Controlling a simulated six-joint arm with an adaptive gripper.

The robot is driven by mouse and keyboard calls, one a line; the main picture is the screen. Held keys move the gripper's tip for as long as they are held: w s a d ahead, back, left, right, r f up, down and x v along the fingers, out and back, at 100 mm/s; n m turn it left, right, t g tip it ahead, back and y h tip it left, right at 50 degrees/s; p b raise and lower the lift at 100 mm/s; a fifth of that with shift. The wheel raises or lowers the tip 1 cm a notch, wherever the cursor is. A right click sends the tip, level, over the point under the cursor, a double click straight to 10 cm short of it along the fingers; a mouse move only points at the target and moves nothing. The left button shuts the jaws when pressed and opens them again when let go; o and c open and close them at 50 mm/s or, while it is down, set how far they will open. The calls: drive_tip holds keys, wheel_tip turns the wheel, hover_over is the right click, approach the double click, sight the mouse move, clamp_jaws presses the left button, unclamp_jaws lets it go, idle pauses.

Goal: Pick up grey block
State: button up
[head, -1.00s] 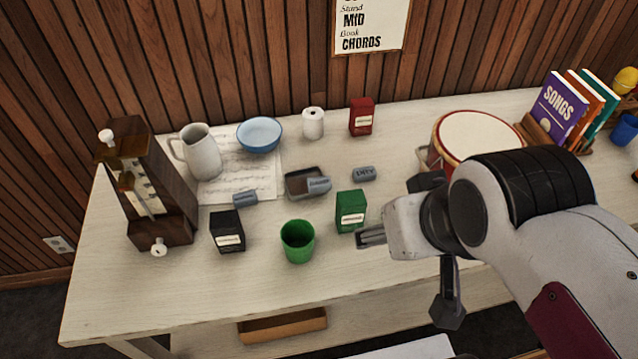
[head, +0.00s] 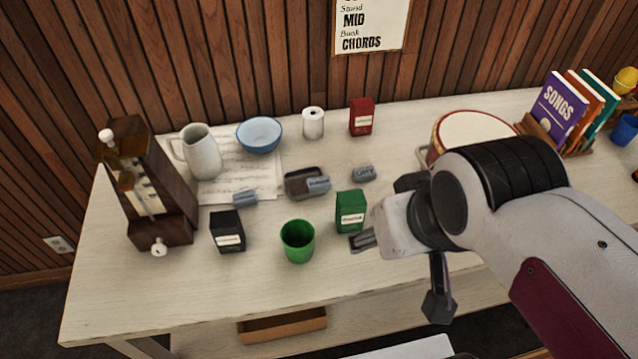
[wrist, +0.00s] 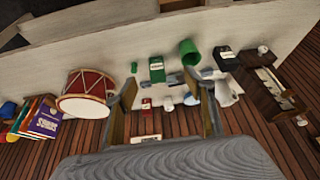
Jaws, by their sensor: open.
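Three small grey-blue blocks with lettering too small to read surely are on the table. One block (head: 363,173) lies right of the dark tray, another block (head: 318,184) is at the tray's right side, and a third block (head: 244,197) lies left of it, by the sheet music. My gripper (head: 362,240) is open and empty, in front of these blocks and just right of the green box. Its two spread fingers also show in the wrist view (wrist: 160,85). Some grey shapes show between and beside them there, too small to tell apart.
A green box (head: 350,212), green cup (head: 298,242) and black box (head: 227,232) stand in front of the blocks. The dark tray (head: 292,190) is among them. A red box (head: 361,117) and white roll (head: 313,123) stand behind. A drum (head: 470,133) is to the right.

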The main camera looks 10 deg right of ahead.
drive_tip(key=w+a+f+m+y, duration=0.15)
drive_tip(key=w+a+f, duration=0.35)
drive_tip(key=w+a, duration=0.65)
drive_tip(key=w+a+f+y, duration=0.3)
drive_tip(key=w+a+f, duration=0.1)
drive_tip(key=w+a, duration=0.75)
drive_tip(key=w+a+f+m+t, duration=0.2)
drive_tip(key=w+a+f, duration=0.15)
drive_tip(key=w, duration=0.25)
drive_tip(key=w+d+f+m+h, duration=0.2)
drive_tip(key=w, duration=0.1)
drive_tip(key=w+d+f+m+t+h, duration=0.1)
drive_tip(key=w+d+f+m+h, duration=0.1)
drive_tip(key=w+f+h, duration=0.1)
drive_tip(key=w+d+f+m+t+h, duration=0.1)
drive_tip(key=w+d+f+m+h, duration=0.1)
drive_tip(key=w+f+h, duration=0.1)
drive_tip(key=shift+w+d, duration=0.2)
drive_tip(key=shift+d, duration=0.05)
drive_tip(key=s+d+r+m+g+h, duration=0.2)
drive_tip(key=s+d+h, duration=0.1)
drive_tip(key=d, duration=0.3)
drive_tip(key=s+d+r+m+g+h, duration=0.2)
drive_tip(key=s+d+h, duration=0.2)
drive_tip(key=d, duration=0.3)
drive_tip(key=shift+s+r+h, duration=0.2)
drive_tip(key=shift+s+h, duration=0.05)
drive_tip(key=shift+h, duration=0.3)
